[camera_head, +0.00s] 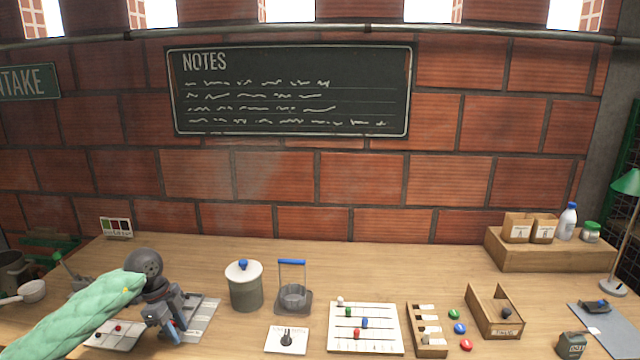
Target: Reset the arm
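My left arm comes in from the lower left in a pale green padded sleeve. My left gripper (172,326) points down over the left part of the wooden table, above a pale board with printed panels. Its fingers are small and partly overlap in this view, and a bluish patch shows near the tips, so I cannot tell whether they are open or shut on something. My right arm and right gripper are not in view.
On the table (390,265) stand a lidded canister (245,290), a blue-handled glass container (292,290), a dial plate (287,340), a slider board (364,328), a slotted wooden rack (428,330) and an open wooden box (495,312). The table's back strip is mostly clear.

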